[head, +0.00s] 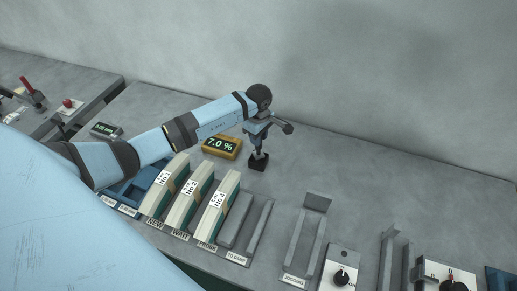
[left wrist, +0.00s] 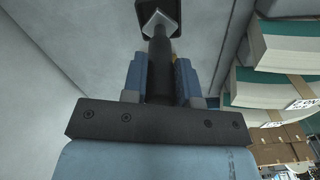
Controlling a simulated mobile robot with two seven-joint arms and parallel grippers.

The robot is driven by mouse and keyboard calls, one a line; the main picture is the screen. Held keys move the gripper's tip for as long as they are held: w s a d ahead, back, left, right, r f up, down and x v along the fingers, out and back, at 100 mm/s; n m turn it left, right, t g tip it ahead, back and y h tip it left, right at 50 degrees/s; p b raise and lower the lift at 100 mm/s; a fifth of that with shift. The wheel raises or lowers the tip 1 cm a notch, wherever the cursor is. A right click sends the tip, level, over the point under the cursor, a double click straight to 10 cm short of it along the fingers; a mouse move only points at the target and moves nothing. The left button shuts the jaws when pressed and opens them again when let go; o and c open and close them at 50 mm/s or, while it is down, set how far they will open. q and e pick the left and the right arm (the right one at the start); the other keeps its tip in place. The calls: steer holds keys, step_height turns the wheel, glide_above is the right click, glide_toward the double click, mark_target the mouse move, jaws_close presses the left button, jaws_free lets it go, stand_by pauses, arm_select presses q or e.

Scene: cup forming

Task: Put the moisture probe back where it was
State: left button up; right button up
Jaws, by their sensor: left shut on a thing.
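My left gripper (head: 257,139) is shut on the moisture probe, pointing down near the wall side of the bench. In the left wrist view the probe (left wrist: 158,72) is a dark upright cylinder between the two blue fingers (left wrist: 160,82). Beyond the fingers its end meets a pale diamond-shaped piece on a small black block (left wrist: 146,9). In the head view that black block (head: 258,163) sits on the bench right under the gripper. I cannot tell whether the probe is seated in it or just above it. My right gripper is out of view.
A yellow meter (head: 222,147) reading 7.0 % stands just left of the block. In front are several green-and-cream board stacks (head: 215,208) in labelled slots, with an empty grey slot (head: 260,230) beside them. A grey rack (head: 305,240) and a knob box (head: 341,272) lie right. The bench behind is clear.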

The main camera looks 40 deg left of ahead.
arm_select(q)
step_height(320, 180, down, 4)
steer(key=shift+f+b, duration=0.15)
steer(key=shift+b, duration=1.1)
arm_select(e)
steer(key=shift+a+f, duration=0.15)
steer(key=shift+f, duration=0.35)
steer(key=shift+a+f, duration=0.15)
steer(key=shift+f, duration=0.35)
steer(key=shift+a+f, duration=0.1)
arm_select(q)
steer(key=shift+f, duration=0.2)
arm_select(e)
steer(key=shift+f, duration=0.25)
arm_select(q)
steer(key=o, duration=0.9)
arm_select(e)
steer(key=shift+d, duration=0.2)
arm_select(q)
steer(key=shift+r, duration=0.1)
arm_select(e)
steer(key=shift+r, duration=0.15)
